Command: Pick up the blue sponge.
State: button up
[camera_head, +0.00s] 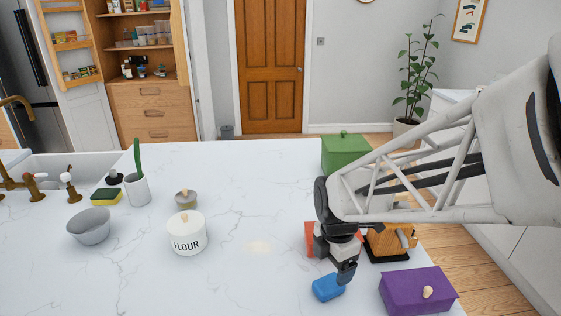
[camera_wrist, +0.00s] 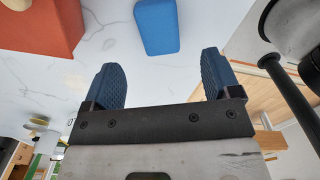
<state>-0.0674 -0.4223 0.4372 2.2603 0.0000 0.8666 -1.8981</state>
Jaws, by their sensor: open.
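The blue sponge (camera_head: 328,287) lies on the white marble counter near its front, left of the purple box. My gripper (camera_head: 345,276) is just above and beside the sponge in the head view, pointing down. In the wrist view the sponge (camera_wrist: 157,26) shows at the top, beyond the fingertips and roughly between their lines. My gripper's two blue-padded fingers (camera_wrist: 160,74) are spread wide with nothing between them. From the head view I cannot tell whether a finger touches the sponge.
A purple box (camera_head: 418,291) with a knob stands right of the sponge. A green box (camera_head: 344,151) is farther back. The flour canister (camera_head: 186,233) stands left; counter between is clear.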

aim_at(329, 282)
jog(key=shift+f, duration=0.1)
jog(key=shift+f, duration=1.2)
jog(key=shift+f, duration=0.1)
jog(key=shift+f, duration=2.5)
jog(key=shift+c, duration=0.5)
jog(key=c, duration=1)
jog(key=shift+r, duration=0.1)
